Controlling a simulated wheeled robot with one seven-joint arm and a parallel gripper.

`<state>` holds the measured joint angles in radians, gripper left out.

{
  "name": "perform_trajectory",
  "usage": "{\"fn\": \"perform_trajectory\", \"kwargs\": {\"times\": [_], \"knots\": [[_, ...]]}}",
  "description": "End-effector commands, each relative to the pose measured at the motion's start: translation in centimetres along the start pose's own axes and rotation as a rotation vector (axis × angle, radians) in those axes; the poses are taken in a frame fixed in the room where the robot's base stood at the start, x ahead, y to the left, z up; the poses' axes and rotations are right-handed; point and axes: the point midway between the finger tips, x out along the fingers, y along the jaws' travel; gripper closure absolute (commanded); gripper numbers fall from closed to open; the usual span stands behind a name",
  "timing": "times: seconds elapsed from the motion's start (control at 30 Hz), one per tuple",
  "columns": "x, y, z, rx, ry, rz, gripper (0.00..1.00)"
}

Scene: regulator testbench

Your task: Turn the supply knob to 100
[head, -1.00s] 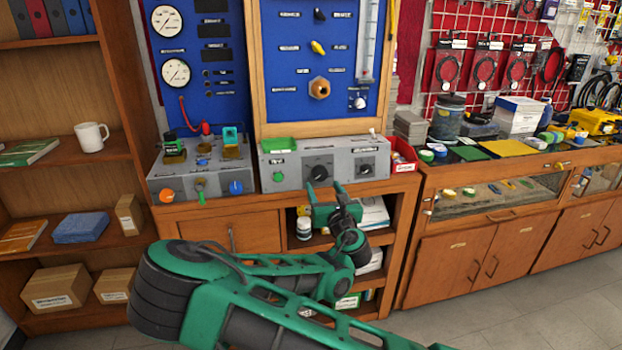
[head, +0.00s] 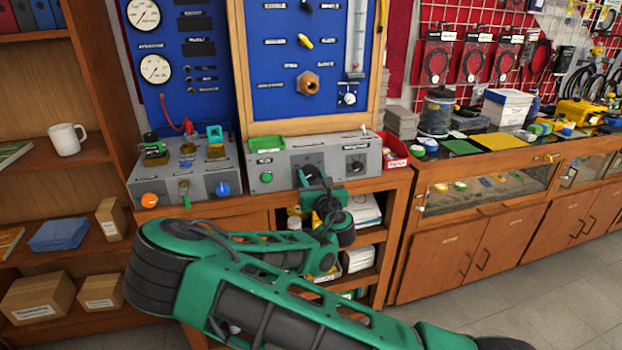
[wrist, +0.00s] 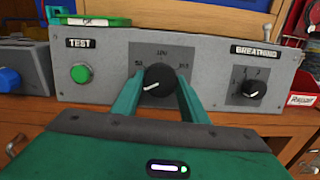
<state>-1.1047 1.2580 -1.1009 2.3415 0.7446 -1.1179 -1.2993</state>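The supply knob is most likely the black round knob (wrist: 160,80) in the middle of the grey panel (wrist: 215,60); its name label is not readable. Its white pointer line points to the lower left. Small scale numbers sit around it, with 100 at the top. I cannot tell whether the fingertips reach past the knob's face. In the head view my gripper (head: 311,178) partly covers the knob.
A green test button (wrist: 80,73) is left of the knob, and a smaller black knob (wrist: 254,89) is to the right. A green tray (head: 264,142) lies on the panel box. A red bin (head: 396,150) stands right of it. The wooden bench edge (head: 392,185) runs below.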

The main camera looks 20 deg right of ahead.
Motion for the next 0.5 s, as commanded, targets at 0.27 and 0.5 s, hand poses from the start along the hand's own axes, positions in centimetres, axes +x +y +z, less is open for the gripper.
{"fn": "perform_trajectory", "kwargs": {"times": [0.27,0.5], "knots": [[-0.03,0.12,0.01,0.009,0.0,0.0,0.83],[-0.04,0.2,0.01,0.09,0.0,-0.016,0.83]]}}
